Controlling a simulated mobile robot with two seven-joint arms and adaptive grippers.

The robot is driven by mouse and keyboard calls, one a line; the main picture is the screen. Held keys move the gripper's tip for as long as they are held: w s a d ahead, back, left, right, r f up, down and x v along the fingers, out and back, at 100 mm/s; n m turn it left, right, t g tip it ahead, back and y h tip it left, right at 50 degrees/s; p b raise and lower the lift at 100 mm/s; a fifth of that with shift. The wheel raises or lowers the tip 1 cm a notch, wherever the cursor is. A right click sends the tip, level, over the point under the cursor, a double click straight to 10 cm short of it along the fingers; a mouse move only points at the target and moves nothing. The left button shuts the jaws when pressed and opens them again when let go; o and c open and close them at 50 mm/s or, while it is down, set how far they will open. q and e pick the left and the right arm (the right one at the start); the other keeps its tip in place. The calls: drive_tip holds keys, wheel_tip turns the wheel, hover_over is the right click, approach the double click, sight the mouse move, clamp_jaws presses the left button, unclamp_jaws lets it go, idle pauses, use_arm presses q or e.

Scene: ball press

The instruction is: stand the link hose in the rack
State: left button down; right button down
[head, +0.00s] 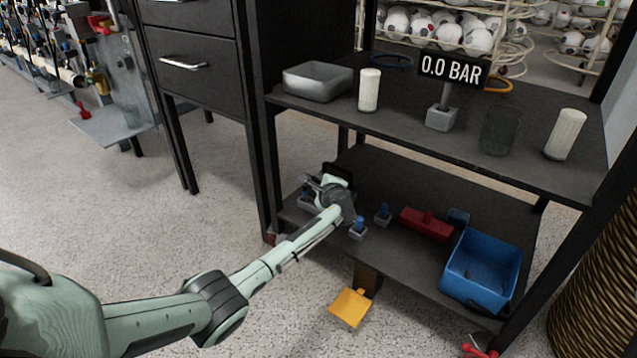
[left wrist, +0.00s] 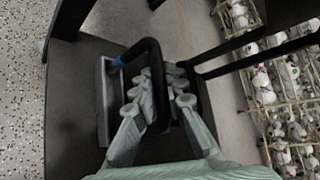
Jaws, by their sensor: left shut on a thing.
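The link hose (left wrist: 148,46) is a black bent loop with a blue end at its left. My left gripper (left wrist: 165,95) is shut on it, and the hose runs between its fingers. In the head view my left gripper (head: 338,196) is over the left part of the lower shelf, with the black loop (head: 338,170) standing up behind it. A grey upright piece (left wrist: 106,100) is close to the blue end in the left wrist view; I cannot tell if they touch. I cannot make out for sure which thing is the rack. My right gripper is not in view.
The lower shelf (head: 415,180) holds small grey blocks with blue tops (head: 357,230), a red part (head: 427,224) and a blue bin (head: 482,268). The upper shelf above it carries a grey tray (head: 318,82), white cylinders (head: 369,90) and a 0.0 BAR sign (head: 453,69). A yellow pedal (head: 350,308) is in front.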

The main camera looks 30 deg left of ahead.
use_arm(q)
drive_tip(key=shift+f, duration=0.25)
drive_tip(key=c, duration=1.5)
unclamp_jaws()
drive_tip(key=shift+s+d, duration=0.1)
drive_tip(key=v, duration=1.1)
drive_tip(key=shift+s+d+r, duration=0.25)
